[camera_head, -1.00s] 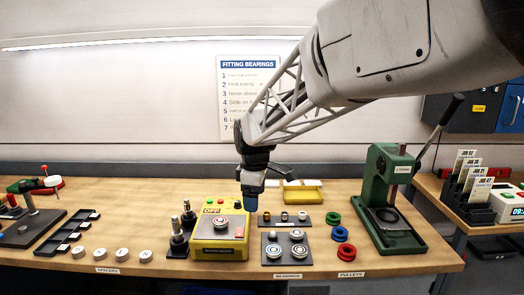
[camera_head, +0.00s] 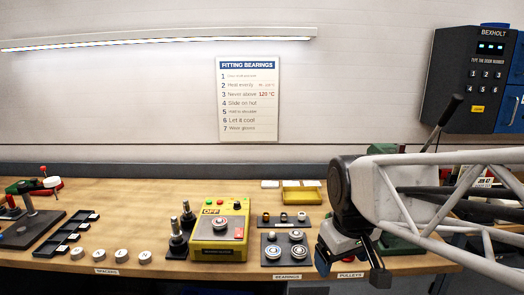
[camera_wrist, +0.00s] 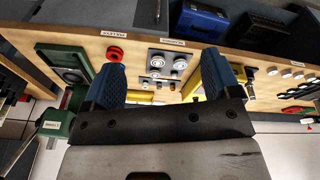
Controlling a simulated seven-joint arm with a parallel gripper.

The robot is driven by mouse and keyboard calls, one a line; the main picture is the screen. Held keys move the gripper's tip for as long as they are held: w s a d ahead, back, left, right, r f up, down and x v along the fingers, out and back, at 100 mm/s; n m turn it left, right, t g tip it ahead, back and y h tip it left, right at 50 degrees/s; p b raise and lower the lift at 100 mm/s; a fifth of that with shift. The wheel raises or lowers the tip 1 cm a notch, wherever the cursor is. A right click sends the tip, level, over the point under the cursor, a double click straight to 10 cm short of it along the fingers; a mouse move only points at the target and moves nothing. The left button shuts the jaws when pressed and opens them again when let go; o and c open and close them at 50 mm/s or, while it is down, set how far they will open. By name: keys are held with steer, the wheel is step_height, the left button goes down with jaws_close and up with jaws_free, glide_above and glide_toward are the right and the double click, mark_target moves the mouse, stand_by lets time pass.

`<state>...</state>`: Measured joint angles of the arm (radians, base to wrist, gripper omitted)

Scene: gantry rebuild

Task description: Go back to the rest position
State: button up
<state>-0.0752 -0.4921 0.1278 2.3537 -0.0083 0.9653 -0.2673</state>
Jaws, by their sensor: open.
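My gripper (camera_head: 351,266) is at the right of the head view, over the bench's front edge by the pulleys label. Its two dark fingers are spread with nothing between them. In the wrist view the blue pads of my gripper (camera_wrist: 162,80) stand wide apart, and the bench shows beyond them. My arm comes in from the right edge and hides much of the green press (camera_head: 385,150) and the pulleys.
The yellow heater box (camera_head: 221,250) reads OFF and has a bearing on top. A dark bearing plate (camera_head: 286,261) lies to its right. A red pulley (camera_wrist: 115,53) shows in the wrist view. A keypad cabinet (camera_head: 470,75) is upper right.

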steer(key=s+d+f+m, duration=0.3)
steer(key=s+m, duration=0.1)
steer(key=s, duration=0.5)
steer(key=shift+s+f, duration=0.15)
